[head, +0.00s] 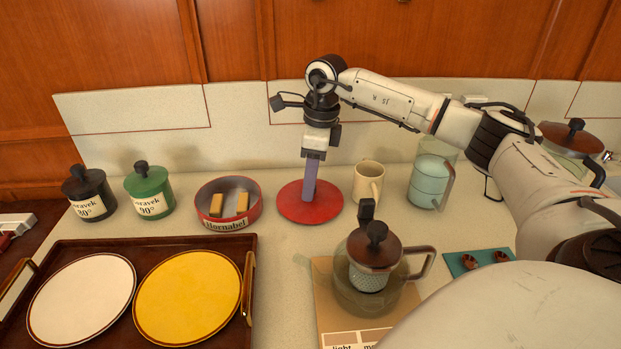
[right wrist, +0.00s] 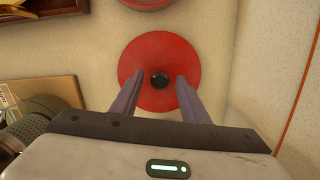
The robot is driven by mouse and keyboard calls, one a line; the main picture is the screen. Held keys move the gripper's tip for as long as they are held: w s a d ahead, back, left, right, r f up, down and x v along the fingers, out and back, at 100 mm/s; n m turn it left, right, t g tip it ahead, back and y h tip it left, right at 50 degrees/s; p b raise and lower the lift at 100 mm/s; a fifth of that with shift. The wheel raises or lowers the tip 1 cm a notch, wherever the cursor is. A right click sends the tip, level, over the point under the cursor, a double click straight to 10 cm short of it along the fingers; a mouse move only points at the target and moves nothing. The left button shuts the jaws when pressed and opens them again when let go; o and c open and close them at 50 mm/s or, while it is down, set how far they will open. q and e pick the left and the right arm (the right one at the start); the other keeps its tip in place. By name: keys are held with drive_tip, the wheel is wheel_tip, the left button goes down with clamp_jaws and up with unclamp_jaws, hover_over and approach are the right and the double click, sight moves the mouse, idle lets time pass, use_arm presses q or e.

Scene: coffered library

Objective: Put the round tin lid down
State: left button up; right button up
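The round tin lid (head: 290,208) is a flat red disc with a dark knob (right wrist: 160,80). It lies flat on the pale counter, just right of the open red tin (head: 225,222), which holds two yellowish blocks. The lid (right wrist: 160,48) also shows whole in the right wrist view. My right gripper (head: 309,197) points down over the lid. In the right wrist view its two fingers (right wrist: 160,82) stand apart on either side of the knob, with a gap on each side. The fingers hide the knob in the head view. My left gripper is not in view.
A beige mug (head: 369,183) and a pale blue canister (head: 428,182) stand right of the lid. A glass teapot (head: 372,275) stands in front. A brown tray (head: 200,244) with two plates lies front left. Black (head: 90,192) and green (head: 149,190) jars stand behind it.

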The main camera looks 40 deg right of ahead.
sight(317, 199)
drive_tip(key=shift+r, duration=0.1)
wheel_tip(317, 199, up, 12)
drive_tip(key=s, duration=0.1)
drive_tip(key=shift+d, duration=0.4)
drive_tip(key=shift+s, duration=0.15)
idle(0.5)
